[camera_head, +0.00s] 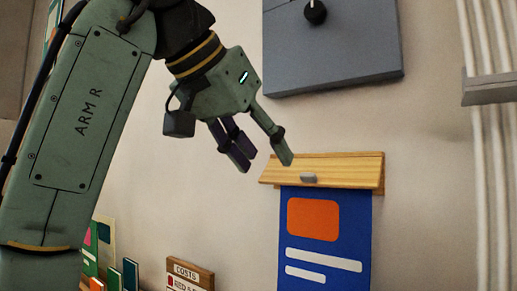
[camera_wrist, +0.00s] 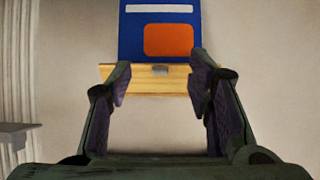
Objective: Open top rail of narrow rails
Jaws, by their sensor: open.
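A light wooden rail (camera_head: 345,170) is fixed to the wall, with a small grey tab (camera_head: 309,177) on its front. A blue poster (camera_head: 326,240) with an orange block and white bars hangs beneath it. I cannot tell whether a finger touches the rail.
A grey box (camera_head: 340,55) with a black knob is on the wall above the rail. White pipes (camera_head: 480,150) with a grey bracket (camera_head: 490,88) run at the right. A "COSTS" sign (camera_head: 190,275) and several coloured books or cards (camera_head: 112,260) are low at the left.

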